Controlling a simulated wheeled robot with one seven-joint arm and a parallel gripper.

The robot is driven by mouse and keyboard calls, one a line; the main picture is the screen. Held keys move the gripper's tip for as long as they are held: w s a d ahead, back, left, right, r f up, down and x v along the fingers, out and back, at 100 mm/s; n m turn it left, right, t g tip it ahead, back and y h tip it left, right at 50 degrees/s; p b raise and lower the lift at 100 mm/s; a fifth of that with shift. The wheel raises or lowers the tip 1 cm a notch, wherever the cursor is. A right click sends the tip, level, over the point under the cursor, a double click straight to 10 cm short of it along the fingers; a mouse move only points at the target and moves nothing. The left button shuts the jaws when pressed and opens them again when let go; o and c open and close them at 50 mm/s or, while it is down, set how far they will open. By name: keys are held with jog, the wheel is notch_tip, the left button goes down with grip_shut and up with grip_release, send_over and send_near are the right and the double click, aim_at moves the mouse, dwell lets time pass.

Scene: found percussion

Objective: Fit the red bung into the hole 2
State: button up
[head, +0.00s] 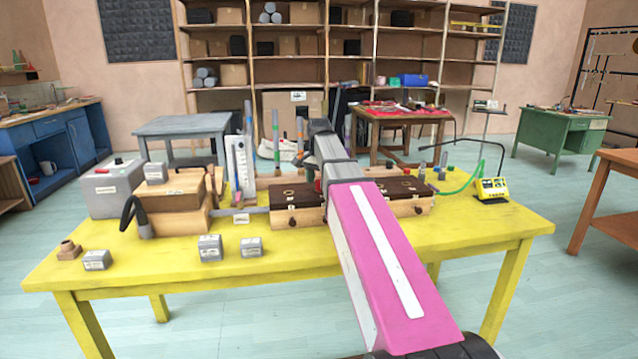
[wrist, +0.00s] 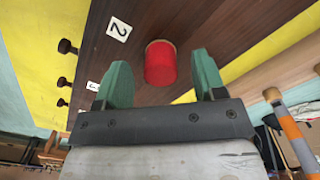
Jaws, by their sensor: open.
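The red bung (wrist: 160,62) stands on the dark brown wooden top (wrist: 200,25) in the wrist view, near a white label marked 2 (wrist: 118,29). A thin tan ring shows round its far end, where it meets the wood. Hole 2 itself is not visible, and I cannot tell how deep the bung sits. My gripper (wrist: 162,82) is open, its green fingers apart from the bung, one to each side and a little short of it. In the head view my arm hides the gripper and part of the long wooden box with dark tops (head: 290,219).
On the yellow table (head: 330,262), small grey blocks (head: 210,248) and a brown stepped piece (head: 69,250) lie at the front left. A grey box (head: 113,190) stands at the left. A yellow device (head: 492,189) stands at the right. Dark knobs (wrist: 67,46) line the box's side.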

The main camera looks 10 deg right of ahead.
aim_at(319, 181)
notch_tip(319, 181, up, 10)
jog(key=shift+f, duration=0.15)
jog(key=shift+s, duration=0.1)
dwell(0.5)
